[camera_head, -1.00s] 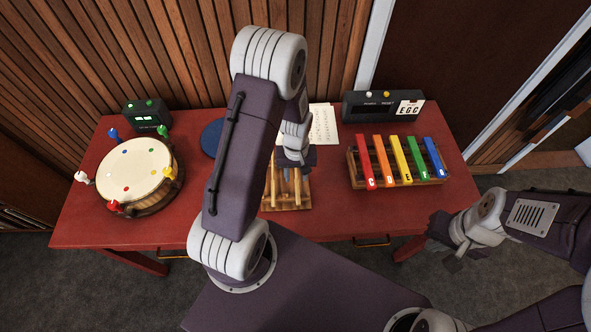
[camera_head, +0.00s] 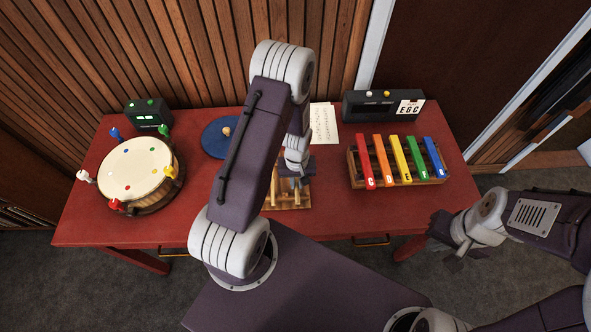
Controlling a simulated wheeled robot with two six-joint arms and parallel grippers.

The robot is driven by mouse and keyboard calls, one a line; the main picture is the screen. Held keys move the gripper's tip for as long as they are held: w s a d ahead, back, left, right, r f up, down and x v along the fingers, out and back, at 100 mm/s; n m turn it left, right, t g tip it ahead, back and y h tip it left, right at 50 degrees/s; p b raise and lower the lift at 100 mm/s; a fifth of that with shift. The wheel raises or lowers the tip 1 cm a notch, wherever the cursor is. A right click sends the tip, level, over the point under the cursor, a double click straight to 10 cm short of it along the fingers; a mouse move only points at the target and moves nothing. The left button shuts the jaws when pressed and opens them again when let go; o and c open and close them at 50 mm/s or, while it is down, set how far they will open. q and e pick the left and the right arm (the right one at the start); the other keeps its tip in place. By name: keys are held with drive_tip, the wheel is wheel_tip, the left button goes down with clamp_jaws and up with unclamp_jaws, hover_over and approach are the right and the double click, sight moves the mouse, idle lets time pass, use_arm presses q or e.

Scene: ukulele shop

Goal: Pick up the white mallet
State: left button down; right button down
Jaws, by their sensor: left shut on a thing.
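My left gripper (camera_head: 295,172) is at the wooden mallet rack (camera_head: 290,203) in the middle of the table, low over its back part. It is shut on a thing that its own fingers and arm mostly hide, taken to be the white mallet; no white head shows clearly. Light wooden sticks or bars show in the rack below the gripper. My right gripper (camera_head: 447,243) is off the table's front right edge, with its fingers apart and empty.
A drum (camera_head: 135,170) with coloured pegs stands on the left of the red table (camera_head: 190,222). A blue disc (camera_head: 215,140) lies behind my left arm. A colour-barred xylophone (camera_head: 397,162) is at right, a dark box (camera_head: 365,108) behind it. A music sheet (camera_head: 323,123) lies centre back.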

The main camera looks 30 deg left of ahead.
use_arm(q)
wheel_tip(320, 180, up, 5)
drive_tip(key=p, duration=0.4)
drive_tip(key=shift+f, duration=0.1)
drive_tip(key=s+r+p, duration=0.6)
drive_tip(key=s+p, duration=0.4)
drive_tip(key=s, duration=0.1)
drive_tip(key=shift+s+d+r+p, duration=0.15)
drive_tip(key=shift+s+d+p, duration=0.15)
drive_tip(key=shift+d+p, duration=0.15)
